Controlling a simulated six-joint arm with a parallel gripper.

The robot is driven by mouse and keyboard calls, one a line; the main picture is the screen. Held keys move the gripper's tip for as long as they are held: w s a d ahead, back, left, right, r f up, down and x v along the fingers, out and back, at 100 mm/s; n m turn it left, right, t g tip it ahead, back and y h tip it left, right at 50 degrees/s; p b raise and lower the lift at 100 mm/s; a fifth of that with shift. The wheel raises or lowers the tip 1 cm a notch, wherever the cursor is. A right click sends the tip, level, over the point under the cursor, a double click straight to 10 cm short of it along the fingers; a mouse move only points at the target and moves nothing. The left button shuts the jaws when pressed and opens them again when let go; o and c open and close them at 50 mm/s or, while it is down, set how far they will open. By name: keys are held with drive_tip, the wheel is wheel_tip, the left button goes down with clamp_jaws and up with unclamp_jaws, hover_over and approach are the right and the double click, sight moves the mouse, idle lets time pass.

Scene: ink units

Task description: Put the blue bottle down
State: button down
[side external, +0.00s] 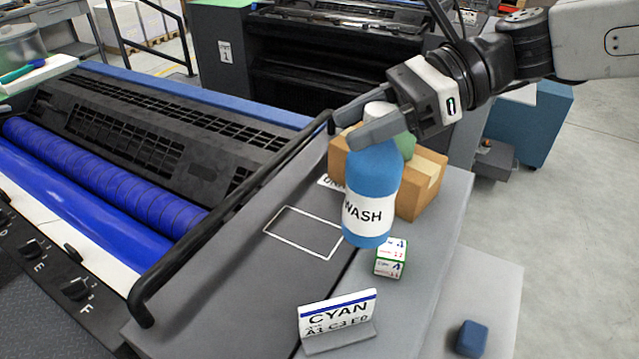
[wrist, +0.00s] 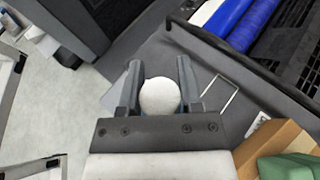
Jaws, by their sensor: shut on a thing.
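The blue bottle (side external: 372,185) has a white label reading "WASH" and a white cap. It is upright in the side view, and its cap (wrist: 159,97) shows from above in the wrist view. My gripper (side external: 362,125) is shut on the bottle near its top, with one finger on each side of the cap in the wrist view (wrist: 159,90). The bottle hangs over the grey side shelf; how far its base is above the surface is hard to tell. A white outlined rectangle (side external: 304,232) is marked on the shelf to the left of the bottle, and it is empty.
A cardboard box (side external: 420,190) with a green item stands behind the bottle. A small white and green box (side external: 391,258) is close in front of it. A "CYAN" sign (side external: 338,318) stands nearer the front. A black rail (side external: 215,225) edges the shelf's left side. A blue block (side external: 471,338) lies at lower right.

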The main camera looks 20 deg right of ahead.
sight(384, 105)
drive_tip(key=shift+g, duration=0.4)
drive_tip(key=w+d, duration=0.2)
drive_tip(key=d, duration=0.1)
drive_tip(key=shift+w+d+r, duration=0.1)
drive_tip(key=shift+w+d, duration=0.05)
drive_tip(key=shift+w, duration=0.1)
drive_tip(key=w+a+f, duration=0.7)
drive_tip(key=w+f, duration=0.2)
drive_tip(key=w, duration=0.2)
drive_tip(key=shift+a+f, duration=0.15)
drive_tip(key=shift+a, duration=0.1)
drive_tip(key=shift+w, duration=0.1)
